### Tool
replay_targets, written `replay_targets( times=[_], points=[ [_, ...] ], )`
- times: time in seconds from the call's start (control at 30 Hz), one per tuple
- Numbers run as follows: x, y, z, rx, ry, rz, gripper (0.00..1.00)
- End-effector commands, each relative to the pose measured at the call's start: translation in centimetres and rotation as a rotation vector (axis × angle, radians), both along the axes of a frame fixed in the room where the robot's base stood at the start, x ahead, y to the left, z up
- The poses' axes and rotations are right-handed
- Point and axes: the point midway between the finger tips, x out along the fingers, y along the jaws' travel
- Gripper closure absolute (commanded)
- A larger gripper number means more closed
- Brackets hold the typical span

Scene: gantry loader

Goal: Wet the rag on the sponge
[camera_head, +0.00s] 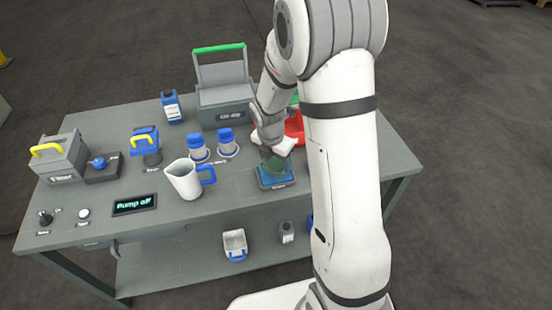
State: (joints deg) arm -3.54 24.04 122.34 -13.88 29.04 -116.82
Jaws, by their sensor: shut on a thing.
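The sponge seems to be the dark green block (273,165) on a blue tray (276,183) at the front right of the bench, though it could be the rag. My gripper (273,153) is directly above this tray, pointing down, with its fingers mostly hidden by its own body and the green thing. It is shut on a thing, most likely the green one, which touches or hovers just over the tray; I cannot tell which. No second cloth or sponge can be made out clearly.
A white jug (184,180) with a blue handle stands left of the tray. Two blue-topped bottles (199,148) stand behind it. A red bin (295,127) is partly hidden behind my arm. A grey box (226,108) stands at the back. A display (135,204) reads "Pump off".

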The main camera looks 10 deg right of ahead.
Motion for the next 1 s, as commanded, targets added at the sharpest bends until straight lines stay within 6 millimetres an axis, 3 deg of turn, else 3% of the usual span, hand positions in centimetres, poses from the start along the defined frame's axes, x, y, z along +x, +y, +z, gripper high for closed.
replay_targets(
  times=[0.53, 1.0],
  points=[
    [0.0, 0.0, 4.8, 0.0, -0.001, 0.0, 0.51],
    [0.0, 0.0, 4.9, 0.0, -0.001, 0.0, 0.51]
  ],
)
